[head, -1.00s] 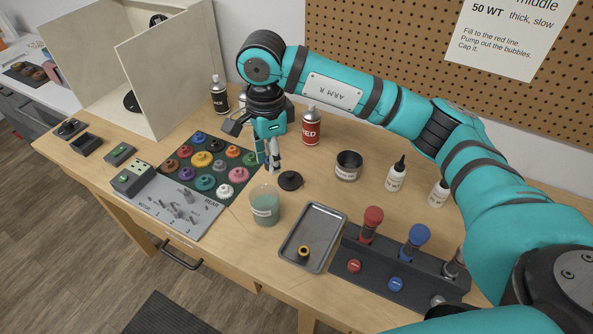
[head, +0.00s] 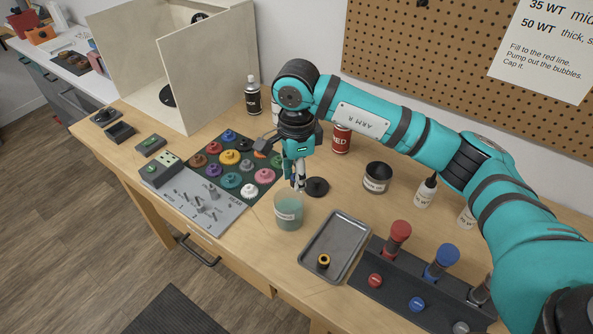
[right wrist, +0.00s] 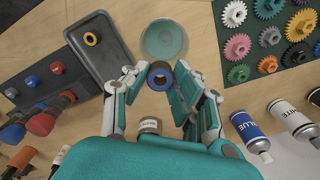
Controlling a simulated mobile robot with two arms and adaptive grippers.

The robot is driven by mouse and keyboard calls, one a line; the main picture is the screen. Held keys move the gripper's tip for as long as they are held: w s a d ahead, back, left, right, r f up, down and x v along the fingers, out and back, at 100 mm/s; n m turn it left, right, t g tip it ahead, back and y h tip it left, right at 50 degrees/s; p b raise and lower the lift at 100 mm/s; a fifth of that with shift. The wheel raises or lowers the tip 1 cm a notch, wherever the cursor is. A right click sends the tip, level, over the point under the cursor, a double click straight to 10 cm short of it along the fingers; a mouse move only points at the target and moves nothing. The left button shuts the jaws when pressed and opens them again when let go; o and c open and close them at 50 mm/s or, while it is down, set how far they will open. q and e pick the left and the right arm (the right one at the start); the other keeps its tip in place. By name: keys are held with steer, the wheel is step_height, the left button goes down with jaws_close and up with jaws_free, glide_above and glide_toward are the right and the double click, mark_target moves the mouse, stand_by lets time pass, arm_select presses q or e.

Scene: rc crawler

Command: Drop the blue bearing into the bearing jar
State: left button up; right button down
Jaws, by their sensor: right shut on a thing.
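The bearing jar (head: 288,212) is a translucent greenish cup with a white label, upright near the table's front edge. It also shows in the right wrist view (right wrist: 165,38). My right gripper (head: 299,184) points down just behind the jar. In the right wrist view, my right gripper (right wrist: 159,82) is shut on the blue bearing (right wrist: 160,84), a small blue ring with a dark centre. The bearing appears short of the jar's rim in that view, not over its opening. It cannot be made out in the head view. My left gripper is not in view.
A dark round lid (head: 317,187) lies right of my right gripper. A grey tray (head: 341,231) holds a yellow-and-black bearing (head: 323,261). A gear mat (head: 215,145) lies left. A dark rack (head: 385,286) with red and blue tools stands right. Bottles and a tin (head: 376,178) stand behind.

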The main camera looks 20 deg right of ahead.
steer(key=c, duration=1)
jaws_free()
steer(key=shift+c, duration=0.2)
steer(key=shift+o, duration=0.3)
steer(key=shift+r, duration=0.15)
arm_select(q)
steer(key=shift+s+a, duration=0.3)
arm_select(e)
step_height(320, 180, up, 12)
